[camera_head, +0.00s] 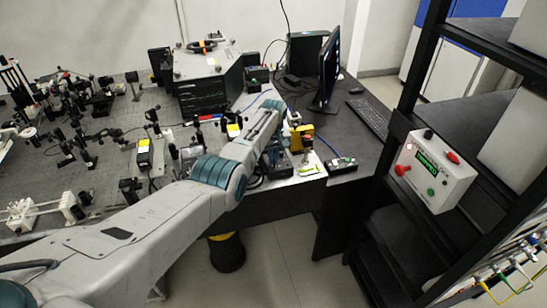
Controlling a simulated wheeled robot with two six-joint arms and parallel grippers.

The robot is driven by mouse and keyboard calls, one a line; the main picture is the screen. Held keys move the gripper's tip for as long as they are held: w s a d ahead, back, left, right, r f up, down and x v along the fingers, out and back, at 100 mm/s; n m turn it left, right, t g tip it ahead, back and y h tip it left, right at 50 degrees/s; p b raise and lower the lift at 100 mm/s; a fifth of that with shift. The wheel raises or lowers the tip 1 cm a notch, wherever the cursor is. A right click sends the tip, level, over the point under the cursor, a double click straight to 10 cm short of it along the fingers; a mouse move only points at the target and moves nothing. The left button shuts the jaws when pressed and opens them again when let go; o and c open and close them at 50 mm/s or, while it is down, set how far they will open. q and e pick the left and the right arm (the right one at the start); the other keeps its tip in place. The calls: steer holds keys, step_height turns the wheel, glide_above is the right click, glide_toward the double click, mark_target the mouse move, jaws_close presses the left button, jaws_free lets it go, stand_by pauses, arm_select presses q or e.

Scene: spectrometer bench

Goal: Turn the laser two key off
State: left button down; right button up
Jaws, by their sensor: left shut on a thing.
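My left arm reaches in from the lower left across the bench to its right end. My left gripper (276,162) is at a small dark unit on the bench's front right corner, largely covered by my own wrist. It is shut on a small part there, at the place of the laser two key. The key itself is too small and hidden to make out, so its angle cannot be told. A bright panel with a green and yellow mark (310,169) lies just right of the gripper. My right gripper is not in view.
A yellow device (302,136) stands close behind the gripper. A small connector board (341,163) lies to the right, near the monitor (327,75) and keyboard (370,119). Optics crowd the bench (105,160) at left. A black rack (405,110) holds a white control box (434,172).

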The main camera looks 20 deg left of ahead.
arm_select(q)
steer(key=shift+r, duration=0.1)
steer(key=c, duration=1.6)
jaws_free()
steer(key=shift+r, duration=0.45)
step_height(320, 180, up, 10)
steer(key=shift+f+b, duration=0.1)
steer(key=shift+b, duration=1.15)
